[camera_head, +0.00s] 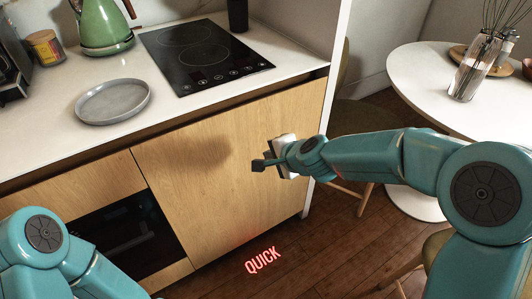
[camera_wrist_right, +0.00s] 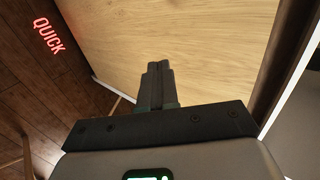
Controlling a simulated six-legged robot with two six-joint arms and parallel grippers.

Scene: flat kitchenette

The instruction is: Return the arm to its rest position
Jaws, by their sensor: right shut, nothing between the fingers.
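My right arm reaches in from the right in the head view, its teal links stretched out over the floor. My right gripper (camera_head: 262,164) is in front of the light wooden cabinet door (camera_head: 215,160), below the counter. In the right wrist view the right gripper (camera_wrist_right: 158,72) has its dark fingers together and empty, with the wooden door (camera_wrist_right: 200,40) filling the view beyond them. Whether the fingertips touch the door cannot be told. My left arm shows at the lower left of the head view, folded low; its gripper is out of frame.
The white counter (camera_head: 60,120) holds a grey plate (camera_head: 112,101), a green kettle (camera_head: 103,25), a jar (camera_head: 46,47) and a black cooktop (camera_head: 203,55). A dark oven (camera_head: 125,240) sits left of the door. A white round table (camera_head: 425,75) stands right, with a glass vase (camera_head: 470,75).

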